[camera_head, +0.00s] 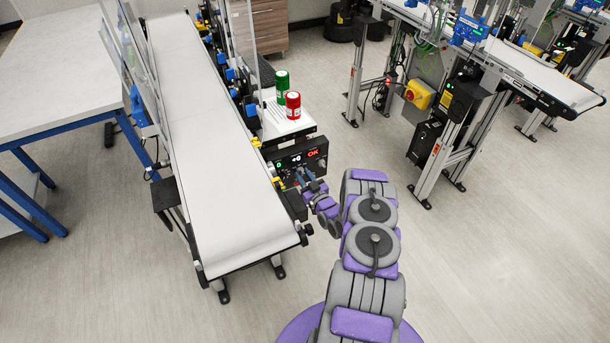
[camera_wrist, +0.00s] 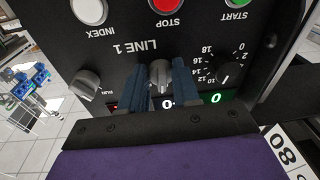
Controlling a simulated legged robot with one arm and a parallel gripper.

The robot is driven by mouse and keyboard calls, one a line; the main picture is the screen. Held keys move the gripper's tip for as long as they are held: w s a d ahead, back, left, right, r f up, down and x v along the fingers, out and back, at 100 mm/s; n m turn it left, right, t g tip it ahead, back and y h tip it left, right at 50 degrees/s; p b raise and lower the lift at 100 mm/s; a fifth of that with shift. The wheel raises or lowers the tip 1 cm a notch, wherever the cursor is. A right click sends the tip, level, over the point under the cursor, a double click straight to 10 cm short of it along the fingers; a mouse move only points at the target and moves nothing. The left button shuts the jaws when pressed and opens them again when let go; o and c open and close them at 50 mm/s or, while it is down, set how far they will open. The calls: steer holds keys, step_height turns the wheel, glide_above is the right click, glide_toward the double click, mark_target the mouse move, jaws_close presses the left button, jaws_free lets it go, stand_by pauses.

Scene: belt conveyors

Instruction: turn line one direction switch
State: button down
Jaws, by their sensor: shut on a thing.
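The black line one control panel (camera_head: 302,157) is at the right side of the near belt conveyor, and its LINE 1 face (camera_wrist: 115,55) fills much of the wrist view, upside down. A grey switch knob (camera_wrist: 161,74) sits in the middle of the panel between the two blue fingers of my gripper (camera_wrist: 161,84). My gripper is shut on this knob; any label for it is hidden. In the head view my gripper (camera_head: 308,183) is at the panel's front.
Beside the held knob are another grey knob (camera_wrist: 86,82) and a numbered dial (camera_wrist: 229,72). The white INDEX (camera_wrist: 90,9), red STOP (camera_wrist: 166,5) and green START (camera_wrist: 237,3) buttons line the panel's top in the picture. Green (camera_head: 282,82) and red (camera_head: 293,104) cans stand behind the panel.

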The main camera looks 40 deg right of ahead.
steer(key=m, duration=0.4)
steer(key=shift+w+a+r+m+h+p, duration=0.2)
steer(key=shift+m+h+p, duration=0.1)
steer(key=shift+p, duration=0.1)
steer(key=m, duration=0.2)
steer(key=shift+m+h, duration=0.4)
steer(key=shift+m, duration=0.4)
steer(key=shift+d+r, duration=0.1)
steer(key=shift+d, duration=0.05)
steer(key=c, duration=1.9)
jaws_free()
steer(key=o, duration=0.8)
steer(key=shift+c, duration=0.2)
steer(key=o, duration=0.3)
steer(key=shift+s+f, duration=0.1)
steer(key=shift+f, duration=0.1)
steer(key=shift+s, duration=0.1)
